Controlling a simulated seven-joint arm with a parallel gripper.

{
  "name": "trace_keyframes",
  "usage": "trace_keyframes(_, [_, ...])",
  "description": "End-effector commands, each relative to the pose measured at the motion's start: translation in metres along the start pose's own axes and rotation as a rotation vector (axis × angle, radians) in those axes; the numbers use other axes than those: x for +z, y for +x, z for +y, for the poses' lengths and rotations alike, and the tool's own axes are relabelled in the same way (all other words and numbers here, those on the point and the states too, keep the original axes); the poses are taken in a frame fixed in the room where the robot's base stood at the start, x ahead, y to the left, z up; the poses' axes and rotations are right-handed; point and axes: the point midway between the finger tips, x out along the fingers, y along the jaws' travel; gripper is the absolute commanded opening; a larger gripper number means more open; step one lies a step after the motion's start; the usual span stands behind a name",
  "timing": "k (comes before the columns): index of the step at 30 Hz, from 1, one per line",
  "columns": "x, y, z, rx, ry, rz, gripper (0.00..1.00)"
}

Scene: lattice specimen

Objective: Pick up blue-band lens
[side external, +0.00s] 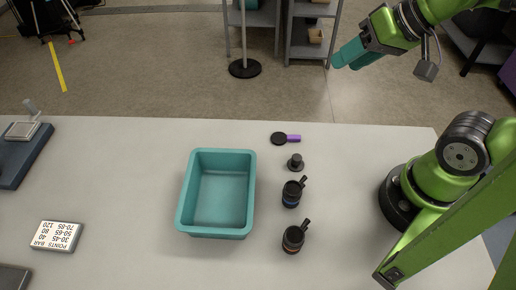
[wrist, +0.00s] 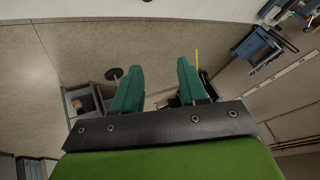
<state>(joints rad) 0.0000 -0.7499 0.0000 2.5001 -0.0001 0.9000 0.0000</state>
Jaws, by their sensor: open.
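The blue-band lens (side external: 291,196) is a short black cylinder with a faint blue ring and a small black piece sticking up to the right. It stands on the table just right of the teal bin (side external: 250,200). A similar black lens with an orange-brown band (side external: 293,240) stands nearer the front. My gripper (side external: 336,61) is high above and beyond the table's far edge, well away from the lens. In the wrist view its two teal fingers are apart and empty (wrist: 159,66). The lens does not show there.
A small black knobbed piece (side external: 295,163) and a black disc with a purple handle (side external: 285,138) lie behind the lens. The bin is empty. A label block (side external: 57,235) and a scale-like device (side external: 22,145) are at left.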

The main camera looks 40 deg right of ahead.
Motion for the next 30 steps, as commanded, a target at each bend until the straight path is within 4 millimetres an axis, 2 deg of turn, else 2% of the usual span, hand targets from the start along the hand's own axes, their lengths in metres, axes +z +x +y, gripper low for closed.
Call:
trace_keyframes(1, [0.0,0.0,0.0,0.0,0.0,0.0,0.43])
trace_keyframes(6, [0.0,0.0,0.0,0.0,0.0,0.0,0.69])
trace_keyframes(14, [0.0,0.0,0.0,0.0,0.0,0.0,0.7])
trace_keyframes(17, [0.005,0.003,-0.006,-0.011,-0.024,-0.021,0.7])
trace_keyframes(20, [0.018,0.016,-0.023,-0.03,-0.1,-0.103,0.7])
trace_keyframes(23, [0.042,0.033,-0.052,-0.029,-0.185,-0.244,0.7])
trace_keyframes(27, [0.089,0.053,-0.091,0.076,-0.174,-0.448,0.7])
trace_keyframes(30, [0.12,0.062,-0.111,0.21,-0.098,-0.523,0.7])
